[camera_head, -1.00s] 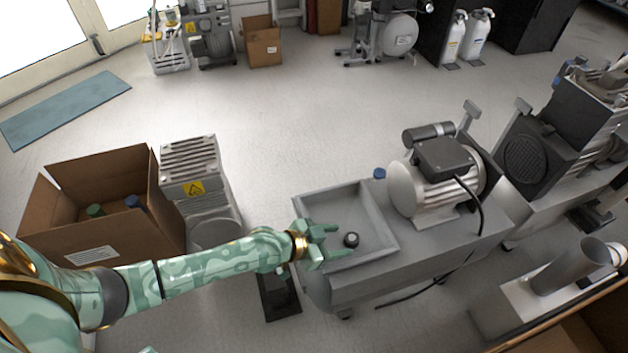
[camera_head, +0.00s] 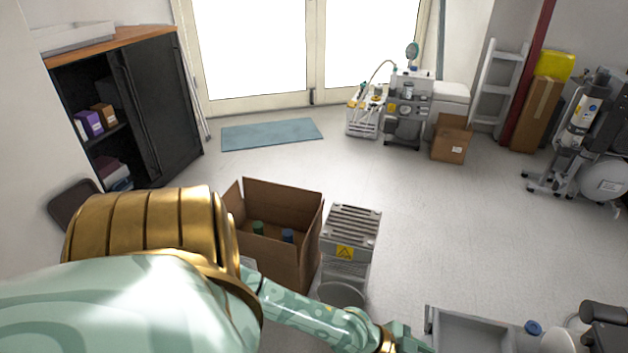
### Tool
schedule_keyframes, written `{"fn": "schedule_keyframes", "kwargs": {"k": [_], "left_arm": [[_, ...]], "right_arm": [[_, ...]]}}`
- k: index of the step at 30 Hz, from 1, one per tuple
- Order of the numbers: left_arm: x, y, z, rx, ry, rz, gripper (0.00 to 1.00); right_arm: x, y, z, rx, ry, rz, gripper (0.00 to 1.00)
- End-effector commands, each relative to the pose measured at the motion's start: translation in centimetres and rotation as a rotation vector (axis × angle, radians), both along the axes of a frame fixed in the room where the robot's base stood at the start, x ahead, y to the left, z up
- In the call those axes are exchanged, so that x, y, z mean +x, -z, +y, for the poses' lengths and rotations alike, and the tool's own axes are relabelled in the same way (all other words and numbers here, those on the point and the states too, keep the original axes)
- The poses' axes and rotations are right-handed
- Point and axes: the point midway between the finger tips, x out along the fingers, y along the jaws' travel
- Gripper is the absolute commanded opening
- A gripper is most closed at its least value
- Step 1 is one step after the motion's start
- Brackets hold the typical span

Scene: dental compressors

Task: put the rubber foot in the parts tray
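The grey parts tray (camera_head: 483,318) is at the bottom right, cut off by the lower edge, so only its far part shows. My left gripper (camera_head: 410,343) is at the bottom edge, just left of the tray. Its fingers are mostly cut off, so I cannot tell how far they are apart. The rubber foot is not visible now. My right gripper is not in view.
A cardboard box (camera_head: 272,253) holding a green and a blue item stands beside a grey unit with a yellow warning label (camera_head: 345,253). A blue cap (camera_head: 533,327) is right of the tray. A dark cabinet (camera_head: 160,105) is at the left.

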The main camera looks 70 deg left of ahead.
Motion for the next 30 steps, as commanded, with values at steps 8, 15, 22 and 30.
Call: {"fn": "schedule_keyframes", "kwargs": {"k": [8,15,22,30], "left_arm": [[-18.9,14.1,0.3,0.298,-0.006,0.439,0.55],[-38.8,18.6,3.3,0.602,-0.025,0.859,0.55],[-44.3,18.3,4.4,0.697,-0.024,0.973,0.55],[-44.2,18.0,4.4,0.692,-0.027,0.967,0.55]], "right_arm": [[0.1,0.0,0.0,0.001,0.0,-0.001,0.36],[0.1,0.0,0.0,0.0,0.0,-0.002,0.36],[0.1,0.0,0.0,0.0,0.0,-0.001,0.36],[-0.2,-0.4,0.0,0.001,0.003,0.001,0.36]]}}
